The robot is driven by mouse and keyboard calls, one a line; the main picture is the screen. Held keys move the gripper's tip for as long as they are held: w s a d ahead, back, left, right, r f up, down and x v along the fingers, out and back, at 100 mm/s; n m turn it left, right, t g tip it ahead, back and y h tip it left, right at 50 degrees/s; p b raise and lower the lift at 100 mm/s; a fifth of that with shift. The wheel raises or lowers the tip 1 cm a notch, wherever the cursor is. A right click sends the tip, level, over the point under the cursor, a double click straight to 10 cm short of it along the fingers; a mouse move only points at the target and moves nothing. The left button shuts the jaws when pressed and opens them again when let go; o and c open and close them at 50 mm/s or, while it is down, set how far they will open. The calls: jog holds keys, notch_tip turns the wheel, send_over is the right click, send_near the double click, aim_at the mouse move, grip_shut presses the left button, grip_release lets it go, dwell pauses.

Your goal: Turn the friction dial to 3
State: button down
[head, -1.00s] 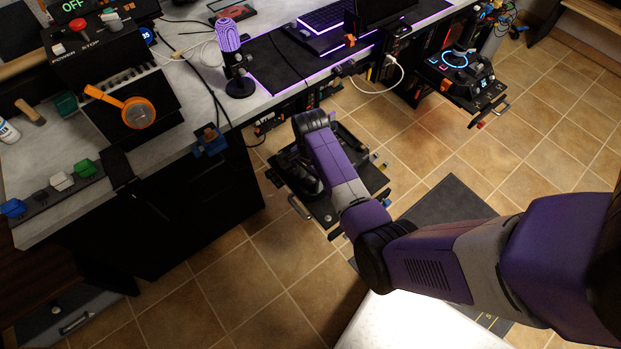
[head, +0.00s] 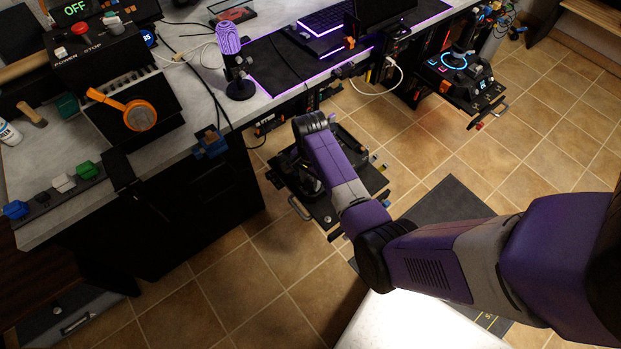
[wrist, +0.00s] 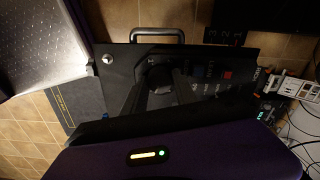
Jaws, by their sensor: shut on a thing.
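A dark control panel (wrist: 118,62) fills the middle of the wrist view. It also shows under the desk edge in the head view (head: 322,208), partly covered by my arm. My gripper (wrist: 159,84) is over this panel in the wrist view. Its two dark fingers close on a black round knob (wrist: 158,72), which I take for the friction dial. The knob's setting and any mark on it are too dark to read. In the head view my gripper is hidden behind my arm.
Small coloured switches, one red (wrist: 228,75), sit beside the knob. A metal handle (wrist: 158,33) edges the panel. A joystick panel (head: 460,75) stands at the far right. The desk (head: 205,75) bears a microphone (head: 229,42) and switch boxes. Tiled floor (head: 540,130) is open to the right.

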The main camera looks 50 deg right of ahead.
jog(key=n+p, duration=0.2)
jog(key=n, duration=0.4)
jog(key=shift+r+p, duration=0.15)
jog(key=shift+p, duration=0.25)
jog(key=n+p, duration=0.1)
jog(key=n, duration=0.4)
jog(key=shift+n, duration=0.3)
jog(key=n+p, duration=0.1)
jog(key=n, duration=0.4)
jog(key=shift+n, duration=0.3)
jog(key=n+p, duration=0.1)
jog(key=n, duration=0.4)
jog(key=shift+n, duration=0.3)
jog(key=c, duration=1)
grip_release()
